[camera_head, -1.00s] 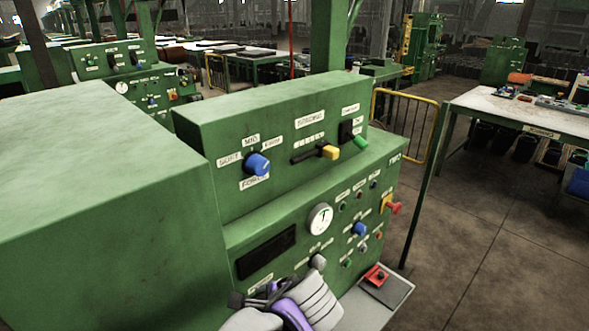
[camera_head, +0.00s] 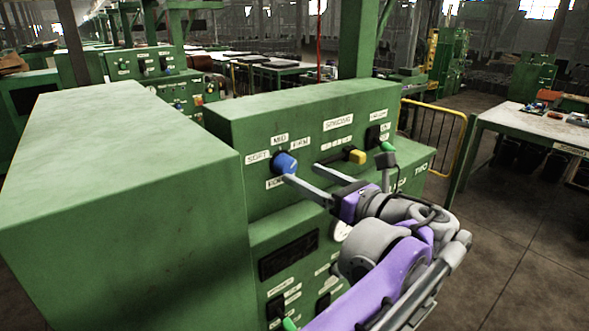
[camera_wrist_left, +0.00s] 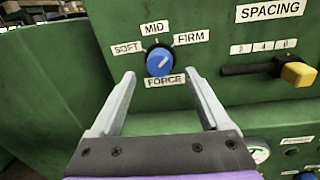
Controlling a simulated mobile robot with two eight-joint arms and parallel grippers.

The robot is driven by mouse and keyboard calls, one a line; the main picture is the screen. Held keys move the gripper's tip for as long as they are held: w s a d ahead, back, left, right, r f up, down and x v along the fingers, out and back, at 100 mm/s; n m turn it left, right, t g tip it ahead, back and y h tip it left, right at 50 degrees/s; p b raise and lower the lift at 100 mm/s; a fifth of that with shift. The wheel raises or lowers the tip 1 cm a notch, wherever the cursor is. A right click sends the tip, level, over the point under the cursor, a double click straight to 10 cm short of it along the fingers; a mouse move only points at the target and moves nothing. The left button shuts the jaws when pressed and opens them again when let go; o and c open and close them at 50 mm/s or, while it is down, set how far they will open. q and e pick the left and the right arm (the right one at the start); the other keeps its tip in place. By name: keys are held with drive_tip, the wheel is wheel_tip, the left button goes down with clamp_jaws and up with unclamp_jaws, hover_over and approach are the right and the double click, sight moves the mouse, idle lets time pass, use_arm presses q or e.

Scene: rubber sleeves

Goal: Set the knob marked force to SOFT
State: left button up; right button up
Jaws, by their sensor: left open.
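The blue force knob (camera_head: 285,163) sits on the upper green panel, under the MID label and between SOFT and FIRM; its FORCE label is below. It also shows in the left wrist view (camera_wrist_left: 160,61). A pale pointer mark on its face seems to lean toward the upper right, but its exact setting is hard to read. My left gripper (camera_head: 297,171) is open in front of the panel. In the left wrist view its fingers (camera_wrist_left: 163,75) are spread below the knob, one to either side, with nothing between them. My right gripper is not in view.
The yellow-tipped SPACING lever (camera_head: 355,156) is right of the knob, close to my gripper. A green-tipped lever (camera_head: 387,147) lies farther right. A large green housing (camera_head: 120,190) juts out on the left. A white-topped table (camera_head: 530,122) stands at the right.

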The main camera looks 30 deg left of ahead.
sight(291, 168)
use_arm(q)
drive_tip(key=shift+x, duration=2.2)
drive_tip(key=shift+c, duration=0.3)
clamp_jaws()
